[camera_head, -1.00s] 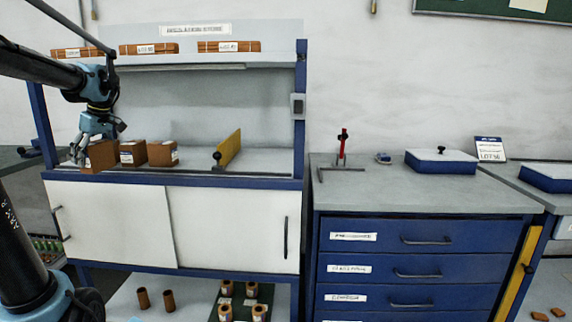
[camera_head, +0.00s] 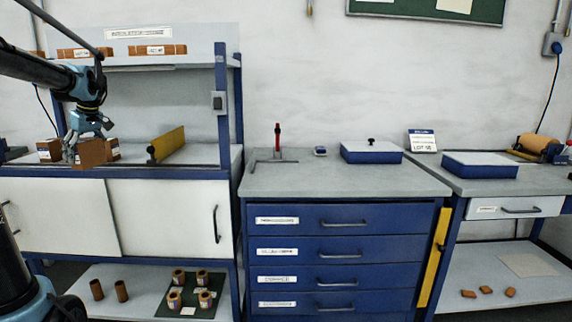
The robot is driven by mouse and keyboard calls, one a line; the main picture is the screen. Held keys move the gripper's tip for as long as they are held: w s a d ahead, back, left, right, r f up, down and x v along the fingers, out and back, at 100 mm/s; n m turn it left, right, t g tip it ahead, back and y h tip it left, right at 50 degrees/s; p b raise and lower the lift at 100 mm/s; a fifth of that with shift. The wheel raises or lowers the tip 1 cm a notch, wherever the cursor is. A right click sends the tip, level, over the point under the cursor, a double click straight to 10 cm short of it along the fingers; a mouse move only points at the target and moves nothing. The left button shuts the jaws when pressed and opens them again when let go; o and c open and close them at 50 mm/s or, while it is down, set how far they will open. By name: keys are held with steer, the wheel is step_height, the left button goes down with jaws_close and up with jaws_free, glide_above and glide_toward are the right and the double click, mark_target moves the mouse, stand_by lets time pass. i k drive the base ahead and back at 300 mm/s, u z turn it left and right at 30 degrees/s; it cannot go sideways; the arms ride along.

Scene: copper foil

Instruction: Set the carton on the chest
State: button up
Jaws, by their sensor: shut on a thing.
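My gripper (camera_head: 86,138) is shut on a brown carton (camera_head: 90,154) in the upper left of the head view. It holds the carton in front of the bench with the white sliding doors, near that bench's front edge. Two other brown cartons (camera_head: 49,150) (camera_head: 113,149) stand on the bench on either side of it, the right one partly hidden. The chest (camera_head: 340,245) is blue with several drawers and a grey top (camera_head: 345,182), to the right of my gripper and apart from it.
On the chest top are a red-handled tool (camera_head: 278,140), a small blue item (camera_head: 320,151) and a blue lidded box (camera_head: 371,152). The front and middle of the top are clear. A yellow block (camera_head: 168,144) stands on the bench, and a post (camera_head: 222,110) rises at its right end.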

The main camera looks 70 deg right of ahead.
mark_target(344, 176)
steer(key=k, duration=0.95)
steer(key=z, duration=1.35)
steer(key=i, duration=0.8)
steer(key=z, duration=2.8)
